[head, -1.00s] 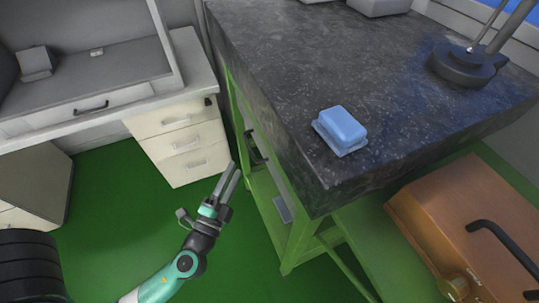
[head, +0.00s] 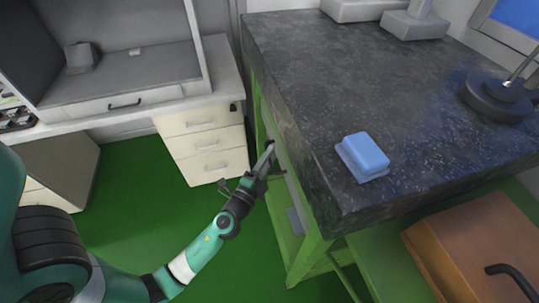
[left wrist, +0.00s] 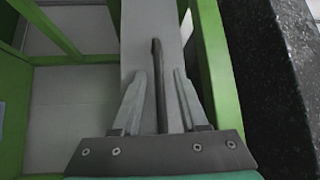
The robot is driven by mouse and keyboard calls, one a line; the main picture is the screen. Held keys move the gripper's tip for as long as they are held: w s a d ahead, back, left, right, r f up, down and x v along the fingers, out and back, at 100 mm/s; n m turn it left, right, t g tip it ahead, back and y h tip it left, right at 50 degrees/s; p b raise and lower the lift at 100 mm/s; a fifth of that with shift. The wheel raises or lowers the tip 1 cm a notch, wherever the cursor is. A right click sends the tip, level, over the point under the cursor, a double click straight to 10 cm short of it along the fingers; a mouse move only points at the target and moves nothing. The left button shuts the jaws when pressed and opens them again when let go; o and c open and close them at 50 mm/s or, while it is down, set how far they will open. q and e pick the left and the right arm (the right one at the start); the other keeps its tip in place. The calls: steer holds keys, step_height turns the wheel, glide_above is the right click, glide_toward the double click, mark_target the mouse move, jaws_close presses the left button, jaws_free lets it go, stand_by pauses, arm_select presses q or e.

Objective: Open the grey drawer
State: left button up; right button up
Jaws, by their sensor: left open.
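The grey drawer (left wrist: 142,25) is a pale grey front in the green frame under the dark worktop. Its dark bar handle (left wrist: 157,55) shows in the left wrist view. My left gripper (left wrist: 160,76) is open, with one finger on each side of the handle. A gap shows between the handle and each finger. In the head view, my left gripper (head: 268,150) reaches the side of the green-framed bench and hides most of the handle. The drawer looks closed. My right gripper is not in view.
The dark speckled worktop (head: 300,95) overhangs the drawer side and carries a blue box (head: 362,155). A white desk with a beige drawer unit (head: 205,142) stands to the left. Green floor (head: 130,200) lies open between them. A brown case (head: 475,245) is at lower right.

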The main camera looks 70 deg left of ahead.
arm_select(q)
jaws_close()
stand_by(1.5)
